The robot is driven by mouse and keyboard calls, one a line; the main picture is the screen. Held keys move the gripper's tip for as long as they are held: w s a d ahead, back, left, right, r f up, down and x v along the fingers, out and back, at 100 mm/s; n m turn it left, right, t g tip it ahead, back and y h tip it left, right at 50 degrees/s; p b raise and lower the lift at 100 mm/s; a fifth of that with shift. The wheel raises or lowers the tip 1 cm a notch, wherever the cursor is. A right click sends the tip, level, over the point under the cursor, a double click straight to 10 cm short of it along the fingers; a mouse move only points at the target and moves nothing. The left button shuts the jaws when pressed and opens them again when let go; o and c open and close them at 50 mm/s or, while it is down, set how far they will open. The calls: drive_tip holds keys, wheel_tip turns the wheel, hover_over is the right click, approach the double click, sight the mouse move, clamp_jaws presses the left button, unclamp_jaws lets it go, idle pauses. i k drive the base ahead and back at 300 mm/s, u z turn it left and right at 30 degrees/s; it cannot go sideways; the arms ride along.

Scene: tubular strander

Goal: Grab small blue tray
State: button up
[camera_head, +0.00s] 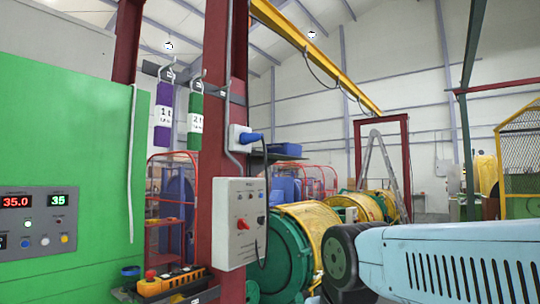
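A small blue tray (283,149) sits on a dark shelf (262,156) just right of the red column, around mid-height of the picture. Its front and right side show; its left end is close to the column and a blue plug. I cannot see into it from this low angle. My gripper does not show in this view, so I cannot tell where it is relative to the tray.
A red column (217,145) carries a grey control box (241,222) below the shelf. A green cabinet (66,130) stands left. Green and yellow drums (308,228) lie behind. A light blue vented housing (450,262) fills the lower right; I cannot tell what it belongs to.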

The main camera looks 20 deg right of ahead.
sight(286, 147)
drive_tip(key=u, duration=0.05)
drive_tip(key=i, duration=0.9)
drive_tip(key=z, duration=0.1)
